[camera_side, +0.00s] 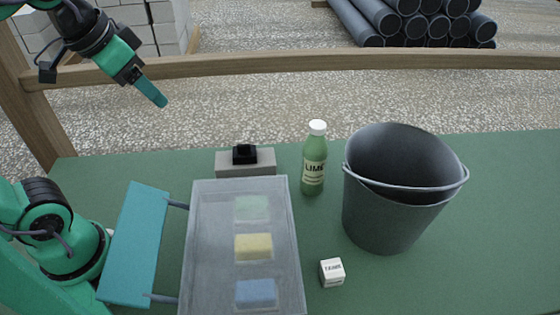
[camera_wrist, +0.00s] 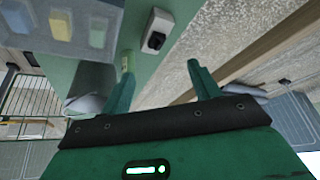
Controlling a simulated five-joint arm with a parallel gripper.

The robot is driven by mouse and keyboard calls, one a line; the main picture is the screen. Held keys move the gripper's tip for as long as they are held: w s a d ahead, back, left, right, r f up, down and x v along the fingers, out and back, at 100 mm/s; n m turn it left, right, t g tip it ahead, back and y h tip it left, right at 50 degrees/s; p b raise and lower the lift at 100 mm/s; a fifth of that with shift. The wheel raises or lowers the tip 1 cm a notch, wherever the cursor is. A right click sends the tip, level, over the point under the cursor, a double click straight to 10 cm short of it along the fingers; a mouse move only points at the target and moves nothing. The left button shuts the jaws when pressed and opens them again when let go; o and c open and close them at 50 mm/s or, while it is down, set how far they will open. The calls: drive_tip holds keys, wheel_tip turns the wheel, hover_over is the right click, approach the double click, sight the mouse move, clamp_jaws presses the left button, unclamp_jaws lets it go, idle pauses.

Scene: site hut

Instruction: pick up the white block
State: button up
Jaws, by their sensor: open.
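The white block (camera_side: 332,272) is a small cube with dark lettering on one face. It stands on the green table in the side view, in front of the grey bucket and right of the grey tray. I cannot make it out in the wrist view. My gripper (camera_side: 151,92) is high at the upper left of the side view, far from the block and above the level of the table. In the wrist view my gripper (camera_wrist: 160,85) shows two green fingers spread apart with nothing between them.
A grey tray (camera_side: 200,240) holds green, yellow and blue blocks. A dark grey bucket (camera_side: 385,220) with a wire handle and a lime bottle (camera_side: 314,165) stand right of it. Behind the tray is a grey box with a black switch (camera_side: 245,155). A wooden rail (camera_side: 300,65) runs behind the table.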

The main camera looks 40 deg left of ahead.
drive_tip(key=w+d+r+m+g, duration=0.2)
drive_tip(key=w+d+r+m, duration=0.1)
drive_tip(key=w+d+m, duration=0.3)
drive_tip(key=m+g, duration=0.3)
drive_tip(key=m, duration=1.5)
hover_over(333, 267)
wheel_tip(333, 267, down, 4)
wheel_tip(333, 267, down, 24)
drive_tip(key=shift+f, duration=0.1)
drive_tip(key=shift+f, duration=0.15)
drive_tip(key=shift+s+f, duration=0.1)
drive_tip(key=shift+f, duration=2.35)
drive_tip(key=c, duration=1.1)
